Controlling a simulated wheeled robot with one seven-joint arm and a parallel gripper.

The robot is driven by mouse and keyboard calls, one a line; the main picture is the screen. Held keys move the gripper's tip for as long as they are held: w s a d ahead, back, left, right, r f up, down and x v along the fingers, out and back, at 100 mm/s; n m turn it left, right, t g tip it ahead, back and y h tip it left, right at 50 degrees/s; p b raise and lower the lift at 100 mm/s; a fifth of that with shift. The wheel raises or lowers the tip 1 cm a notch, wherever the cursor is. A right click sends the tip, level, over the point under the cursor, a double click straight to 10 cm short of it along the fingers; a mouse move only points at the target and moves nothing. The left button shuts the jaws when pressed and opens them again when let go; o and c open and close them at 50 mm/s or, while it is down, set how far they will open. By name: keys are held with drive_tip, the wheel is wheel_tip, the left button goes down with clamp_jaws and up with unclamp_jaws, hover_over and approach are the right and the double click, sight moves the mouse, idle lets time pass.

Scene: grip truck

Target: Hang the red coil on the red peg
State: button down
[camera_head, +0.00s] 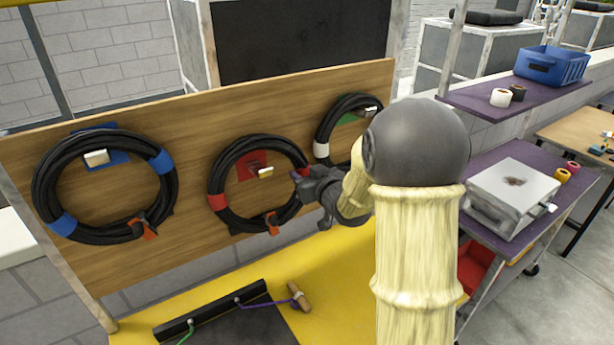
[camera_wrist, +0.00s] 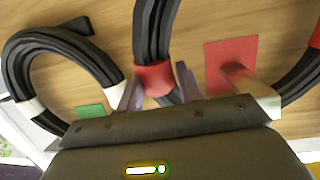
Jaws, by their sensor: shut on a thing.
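The red coil (camera_head: 217,202) is a black cable ring with red tape bands, in front of the wooden board. My gripper (camera_head: 308,182) is at its right side. In the wrist view my gripper (camera_wrist: 157,82) is shut on the red-banded part of the coil (camera_wrist: 154,77). The red peg (camera_head: 265,171) has a pale tip and stands out from a red plate. It appears inside the ring, below the top strand with a gap. In the wrist view the red peg (camera_wrist: 250,83) is right of the fingers. Its tip is partly hidden by my gripper.
A blue-banded coil (camera_head: 160,162) is on the board at left. A white-banded coil (camera_head: 321,150) is at right by a green plate (camera_wrist: 90,111), close to my gripper. A yellow surface (camera_head: 340,270) lies below. A purple shelf (camera_head: 475,103) stands at right.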

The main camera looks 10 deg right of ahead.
drive_tip(key=shift+w+a+r, duration=0.15)
drive_tip(key=shift+w+r, duration=0.05)
drive_tip(key=shift+w, duration=0.4)
drive_tip(key=shift+w+a+f+b, duration=0.1)
drive_tip(key=shift+w+f+b, duration=0.1)
drive_tip(key=shift+f+b, duration=0.5)
drive_tip(key=shift+w+a+f+b, duration=0.1)
drive_tip(key=shift+w+f+b, duration=0.05)
drive_tip(key=shift+f+b, duration=0.55)
drive_tip(key=shift+w+a+f+b, duration=0.1)
drive_tip(key=shift+w+f+b, duration=0.1)
drive_tip(key=shift+f+b, duration=0.45)
drive_tip(key=shift+f, duration=0.2)
drive_tip(key=shift+w, duration=0.1)
drive_tip(key=c, duration=0.9)
unclamp_jaws()
drive_tip(key=shift+o, duration=0.2)
drive_tip(key=shift+f, duration=0.25)
drive_tip(key=b+v, duration=0.2)
drive_tip(key=v, duration=1.5)
drive_tip(key=shift+r+b, duration=0.35)
drive_tip(key=shift+d, duration=0.1)
